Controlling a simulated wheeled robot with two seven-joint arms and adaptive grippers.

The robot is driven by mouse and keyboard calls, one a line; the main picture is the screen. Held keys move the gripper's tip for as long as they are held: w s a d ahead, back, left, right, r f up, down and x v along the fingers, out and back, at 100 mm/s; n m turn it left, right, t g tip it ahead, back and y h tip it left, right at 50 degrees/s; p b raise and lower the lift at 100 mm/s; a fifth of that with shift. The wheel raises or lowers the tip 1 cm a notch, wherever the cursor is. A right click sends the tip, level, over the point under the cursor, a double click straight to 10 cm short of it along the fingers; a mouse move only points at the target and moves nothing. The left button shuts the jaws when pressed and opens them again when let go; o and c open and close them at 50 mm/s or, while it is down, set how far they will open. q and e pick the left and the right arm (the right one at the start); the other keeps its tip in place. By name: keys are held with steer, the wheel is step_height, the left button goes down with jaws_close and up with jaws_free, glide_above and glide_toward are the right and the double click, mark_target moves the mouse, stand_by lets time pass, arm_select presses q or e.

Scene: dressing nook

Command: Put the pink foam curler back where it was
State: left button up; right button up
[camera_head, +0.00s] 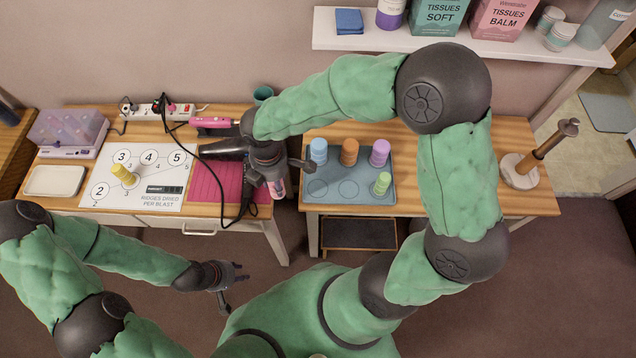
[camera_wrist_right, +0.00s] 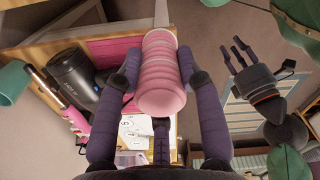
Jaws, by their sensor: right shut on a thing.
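The pink foam curler (camera_head: 278,188) is gripped in my right gripper (camera_head: 274,172), above the pink mat's right edge and left of the blue-grey tray. In the right wrist view the ribbed pink curler (camera_wrist_right: 160,75) sits between the fingers. The blue-grey tray (camera_head: 375,165) has a blue curler (camera_head: 319,150), a brown one (camera_head: 349,152), a purple one (camera_head: 380,153) and a green one (camera_head: 382,183) standing on it. Two circle outlines in its front row are bare. My left gripper (camera_head: 233,286) is open and empty, low in front of the tables.
A yellow curler (camera_head: 124,174) stands on the numbered white board (camera_head: 150,195). A wooden stand (camera_head: 522,172) is at the right. A gap separates the two tables.

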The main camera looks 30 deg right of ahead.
steer(key=d+f+b, duration=0.1)
steer(key=d+f, duration=0.3)
steer(key=w+d+f+b, duration=0.1)
steer(key=d+f+b, duration=0.1)
steer(key=d+f, duration=0.2)
steer(key=d+f+b, duration=0.2)
steer(key=d+f, duration=0.2)
steer(key=d, duration=0.1)
steer(key=shift+w+d+f, duration=0.1)
steer(key=shift+w+d, duration=0.1)
steer(key=shift+f, duration=0.25)
steer(key=shift+f, duration=0.15)
steer(key=shift+f, duration=0.1)
steer(key=o, duration=1.1)
steer(key=shift+c, duration=0.2)
